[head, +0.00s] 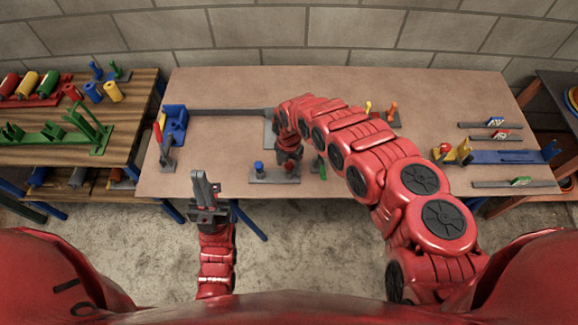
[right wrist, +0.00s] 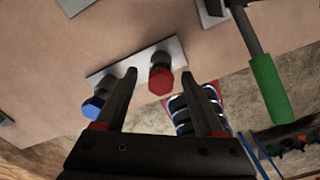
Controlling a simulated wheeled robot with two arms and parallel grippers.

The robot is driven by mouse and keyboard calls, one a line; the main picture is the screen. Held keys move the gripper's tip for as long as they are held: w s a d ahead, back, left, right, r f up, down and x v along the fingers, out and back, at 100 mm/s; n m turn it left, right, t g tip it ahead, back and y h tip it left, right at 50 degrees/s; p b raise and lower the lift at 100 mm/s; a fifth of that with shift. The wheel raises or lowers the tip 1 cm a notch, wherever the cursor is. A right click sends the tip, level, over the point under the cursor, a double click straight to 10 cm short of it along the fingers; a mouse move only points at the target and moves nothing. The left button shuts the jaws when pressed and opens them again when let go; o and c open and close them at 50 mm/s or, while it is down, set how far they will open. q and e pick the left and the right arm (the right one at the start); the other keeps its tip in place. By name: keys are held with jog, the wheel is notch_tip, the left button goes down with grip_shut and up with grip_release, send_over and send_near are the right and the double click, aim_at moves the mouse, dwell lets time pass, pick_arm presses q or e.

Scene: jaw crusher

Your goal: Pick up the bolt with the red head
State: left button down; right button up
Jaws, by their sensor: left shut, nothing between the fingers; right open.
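The bolt with the red head (right wrist: 160,80) stands in a grey plate (right wrist: 113,71) in the right wrist view, dark shank above the red hexagonal head in the picture. My right gripper (right wrist: 160,76) is open, its fingertips on either side of the red bolt in the picture. I cannot tell whether they touch it. In the head view my right gripper (head: 288,150) is over the right end of the grey plate (head: 272,179) and hides most of the red bolt.
A blue-headed bolt (right wrist: 96,103) stands on the same plate, left of the red one. The brown table (head: 215,92) also holds a blue vise part (head: 174,123) and a yellow-and-blue part (head: 505,156).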

jog(key=shift+d+f, duration=0.1)
jog(key=shift+f, duration=0.15)
jog(key=shift+c, duration=0.2)
grip_shut()
